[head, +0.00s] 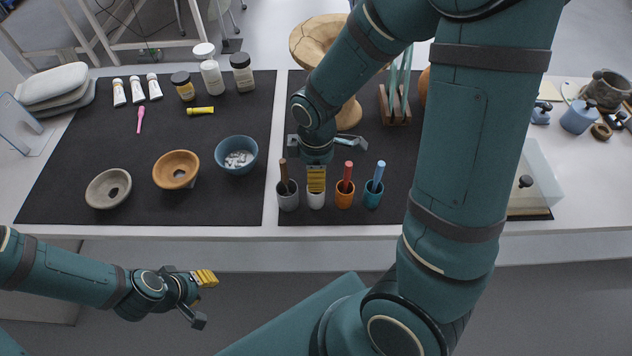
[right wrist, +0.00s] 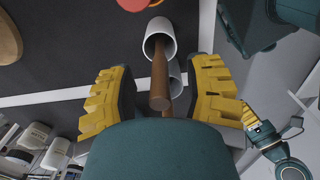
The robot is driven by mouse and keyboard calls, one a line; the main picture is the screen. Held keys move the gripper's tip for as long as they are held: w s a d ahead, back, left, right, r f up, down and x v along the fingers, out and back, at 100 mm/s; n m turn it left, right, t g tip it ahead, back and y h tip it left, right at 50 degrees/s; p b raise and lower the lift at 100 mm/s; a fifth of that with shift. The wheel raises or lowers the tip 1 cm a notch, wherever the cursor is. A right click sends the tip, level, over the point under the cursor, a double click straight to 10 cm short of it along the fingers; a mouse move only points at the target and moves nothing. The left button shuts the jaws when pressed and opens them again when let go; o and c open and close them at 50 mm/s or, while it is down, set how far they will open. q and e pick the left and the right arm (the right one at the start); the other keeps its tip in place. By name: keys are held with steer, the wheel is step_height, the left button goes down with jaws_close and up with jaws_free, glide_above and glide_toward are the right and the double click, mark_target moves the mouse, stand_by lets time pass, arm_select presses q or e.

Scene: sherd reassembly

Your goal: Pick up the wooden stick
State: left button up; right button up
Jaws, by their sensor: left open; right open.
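In the right wrist view a brown wooden stick (right wrist: 160,78) stands in a white cup (right wrist: 158,30), its near end between my right gripper's yellow fingers. The fingers are apart, with a visible gap on each side of the stick. In the head view my right gripper (head: 316,180) is above the white cup (head: 316,201) and hides that stick. Another brown stick (head: 284,172) stands in the grey cup (head: 287,197) just left. My left gripper (head: 202,296) is open and empty, in front of the table's front edge.
To the right stand an orange cup (head: 345,198) with a red stick and a teal cup (head: 373,197) with a blue stick. Bowls, including a blue one (head: 236,155), lie left on the dark mat (head: 90,150). A brush rack (head: 395,108) stands behind.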

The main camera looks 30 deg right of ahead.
steer(key=shift+f, duration=0.6)
jaws_close()
step_height(320, 180, up, 10)
steer(key=p, duration=0.3)
